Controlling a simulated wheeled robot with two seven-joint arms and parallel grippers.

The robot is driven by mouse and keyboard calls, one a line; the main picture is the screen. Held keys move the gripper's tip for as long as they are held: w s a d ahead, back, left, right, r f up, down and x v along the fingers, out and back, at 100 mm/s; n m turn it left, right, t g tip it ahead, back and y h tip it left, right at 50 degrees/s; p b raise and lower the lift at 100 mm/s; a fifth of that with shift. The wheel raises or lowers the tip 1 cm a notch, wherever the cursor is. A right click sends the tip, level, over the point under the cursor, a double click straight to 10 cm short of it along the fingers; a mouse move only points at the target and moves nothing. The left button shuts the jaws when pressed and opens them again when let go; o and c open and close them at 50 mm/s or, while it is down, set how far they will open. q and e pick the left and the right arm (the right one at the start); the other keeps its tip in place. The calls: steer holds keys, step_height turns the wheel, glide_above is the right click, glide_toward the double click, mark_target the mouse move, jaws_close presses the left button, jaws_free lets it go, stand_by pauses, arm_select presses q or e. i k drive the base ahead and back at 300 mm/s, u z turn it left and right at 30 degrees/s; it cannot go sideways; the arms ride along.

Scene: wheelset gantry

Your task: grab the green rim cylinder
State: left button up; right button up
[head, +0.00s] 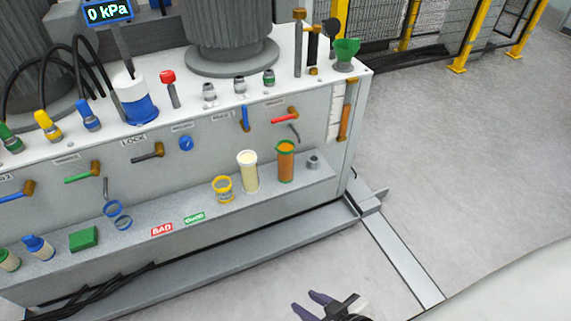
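The green rim cylinder (286,165) is orange with a green rim at its top. It stands upright on the grey ledge (214,233) along the front of the machine, near the ledge's right end. My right gripper (308,304) is at the bottom edge of the head view, below and apart from the cylinder. Its two dark purple fingertips are spread with nothing visible between them. The rest of this gripper is partly cut off by the picture edge. My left gripper is not in view.
A cream cylinder (249,173) stands close left of the orange one, with a yellow-ringed cup (223,189) beyond it. A small grey fitting (313,162) is on the right. Levers, including a red-handled one (285,116), stick out above the ledge. Grey floor (455,160) is clear at right.

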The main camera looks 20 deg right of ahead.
mark_target(284, 148)
steer(key=k, duration=0.5)
steer(key=u, duration=0.4)
steer(key=i, duration=1.35)
steer(key=z, duration=0.55)
